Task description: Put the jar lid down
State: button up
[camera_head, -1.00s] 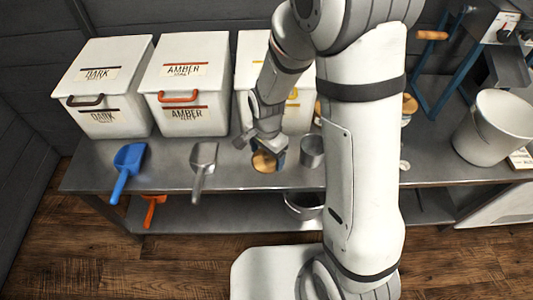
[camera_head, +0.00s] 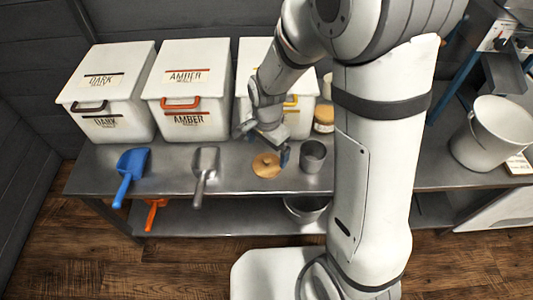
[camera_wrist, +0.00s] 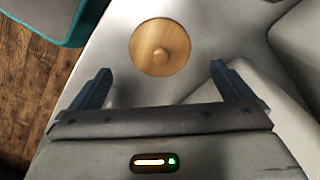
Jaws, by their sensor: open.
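The jar lid (camera_head: 267,165) is a round wooden disc with a small knob on top. It lies knob up on the metal bench, left of a grey metal cup (camera_head: 312,156). In the wrist view the lid (camera_wrist: 160,47) shows whole, beyond the fingertips and apart from them. My gripper (camera_head: 268,150) is just above and behind the lid in the head view. Its two dark fingers (camera_wrist: 157,72) are spread wide with nothing between them.
A metal scoop (camera_head: 205,172) and a blue scoop (camera_head: 130,172) lie to the left. White bins labelled dark (camera_head: 115,75) and amber (camera_head: 195,75) stand behind. A jar (camera_head: 324,118) stands behind the cup. A white bucket (camera_head: 490,135) stands right.

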aim_at(267, 159)
notch_tip(267, 159, up, 6)
jog(key=p, duration=0.1)
jog(key=s+d+r+n+t, duration=0.1)
jog(key=s+d+r+n, duration=0.8)
jog(key=s+d, duration=0.3)
jog(key=shift+r+n, duration=0.3)
jog(key=shift+r, duration=0.2)
jog(key=shift+s, duration=0.1)
notch_tip(267, 159, up, 21)
jog(key=t+p, duration=0.1)
jog(key=p, duration=1.8)
jog(key=shift+r+t, duration=0.2)
jog(key=shift+t, duration=0.1)
jog(key=shift+d, duration=0.1)
